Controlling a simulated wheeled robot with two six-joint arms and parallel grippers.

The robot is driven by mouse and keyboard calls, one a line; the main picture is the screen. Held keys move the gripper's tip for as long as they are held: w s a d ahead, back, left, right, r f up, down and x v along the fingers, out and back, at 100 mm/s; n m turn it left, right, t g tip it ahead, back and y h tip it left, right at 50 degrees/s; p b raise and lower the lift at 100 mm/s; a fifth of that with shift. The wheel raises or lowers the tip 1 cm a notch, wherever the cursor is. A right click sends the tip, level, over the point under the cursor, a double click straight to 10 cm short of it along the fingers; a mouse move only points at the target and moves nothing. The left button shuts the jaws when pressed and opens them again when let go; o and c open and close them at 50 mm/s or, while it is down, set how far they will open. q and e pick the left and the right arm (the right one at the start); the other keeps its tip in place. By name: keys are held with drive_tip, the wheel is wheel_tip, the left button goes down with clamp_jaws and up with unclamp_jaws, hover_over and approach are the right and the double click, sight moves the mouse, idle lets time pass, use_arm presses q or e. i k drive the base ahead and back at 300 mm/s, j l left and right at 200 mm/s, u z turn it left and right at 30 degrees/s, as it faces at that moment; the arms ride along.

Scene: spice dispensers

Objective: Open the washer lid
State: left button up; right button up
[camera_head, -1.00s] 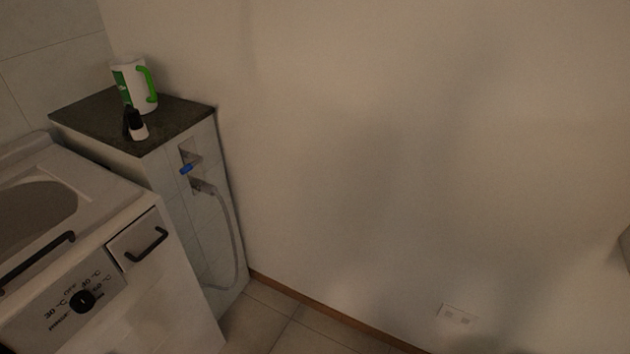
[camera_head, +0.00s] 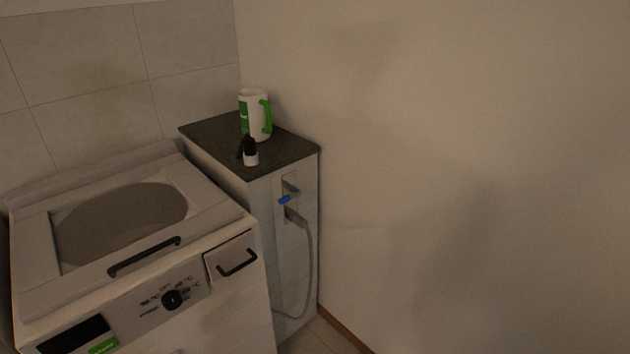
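The white washer (camera_head: 225,322) stands at the lower left of the head view. Its top lid (camera_head: 195,205) lies flat and shut, with a grey oval window (camera_head: 120,222) in it. A dark bar handle (camera_head: 145,257) runs along the lid's front edge. Neither of my grippers shows in this view, so nothing is seen touching the lid or its handle.
A small drawer with a dark handle (camera_head: 237,263) and a dial (camera_head: 172,299) are on the washer's front. Beside it, a dark-topped ledge (camera_head: 215,137) holds a white and green jug (camera_head: 255,117) and a small black and white bottle (camera_head: 250,152). A wall (camera_head: 450,180) fills the right.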

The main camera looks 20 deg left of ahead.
sight(42, 289)
drive_tip(key=u, duration=1.8)
